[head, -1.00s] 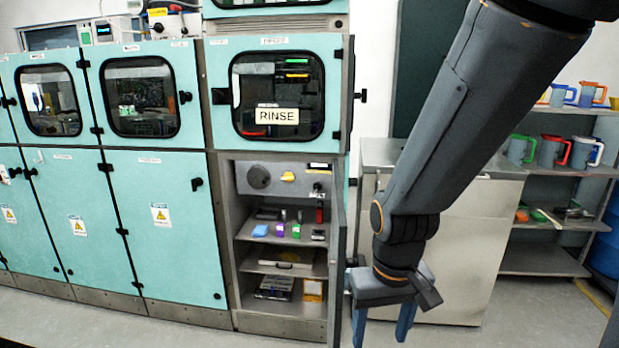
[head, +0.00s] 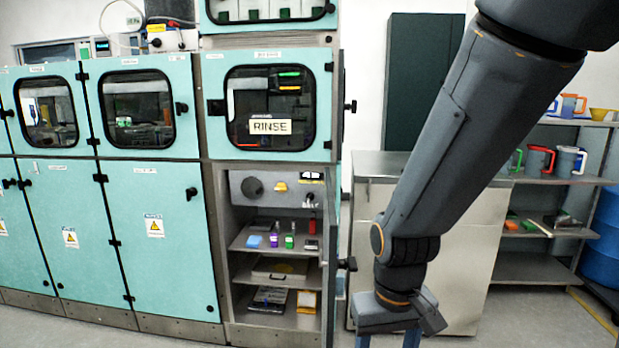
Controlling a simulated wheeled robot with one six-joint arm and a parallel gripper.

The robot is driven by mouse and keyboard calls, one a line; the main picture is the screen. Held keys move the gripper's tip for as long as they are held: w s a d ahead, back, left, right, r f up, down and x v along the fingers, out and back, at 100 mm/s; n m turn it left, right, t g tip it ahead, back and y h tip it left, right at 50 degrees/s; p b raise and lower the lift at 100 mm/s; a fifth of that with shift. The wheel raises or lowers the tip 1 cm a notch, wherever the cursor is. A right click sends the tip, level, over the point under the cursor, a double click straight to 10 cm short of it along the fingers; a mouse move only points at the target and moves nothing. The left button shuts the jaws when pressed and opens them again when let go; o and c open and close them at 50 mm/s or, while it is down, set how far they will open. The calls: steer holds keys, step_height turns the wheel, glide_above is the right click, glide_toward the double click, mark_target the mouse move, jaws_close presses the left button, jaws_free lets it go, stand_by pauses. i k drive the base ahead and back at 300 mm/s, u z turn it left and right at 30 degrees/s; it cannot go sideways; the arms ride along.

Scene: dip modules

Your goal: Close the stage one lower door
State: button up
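The lower door (head: 329,255) under the RINSE window stands open, seen almost edge-on at the right side of its compartment. Its dark handle (head: 347,264) sticks out to the right. The labels are too small to read, so I cannot tell which stage it is. The open compartment (head: 232,262) shows its shelves. My gripper (head: 388,341) points down to the right of the door, with a gap in the picture between it and the handle. Its two blue fingers are apart with nothing seen between them, and their tips are cut off by the lower edge.
The upper door (head: 215,145) with the RINSE sign is shut. Closed teal lower doors (head: 165,255) stand to the left. A steel cabinet (head: 465,250) is behind my arm, and a shelf (head: 560,180) with jugs is at the right. Grey floor shows in front.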

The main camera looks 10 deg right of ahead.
mark_target(330, 223)
steer(key=k, duration=0.5)
steer(key=z, duration=1.4)
steer(key=i, duration=1.1)
steer(key=u, duration=1.9)
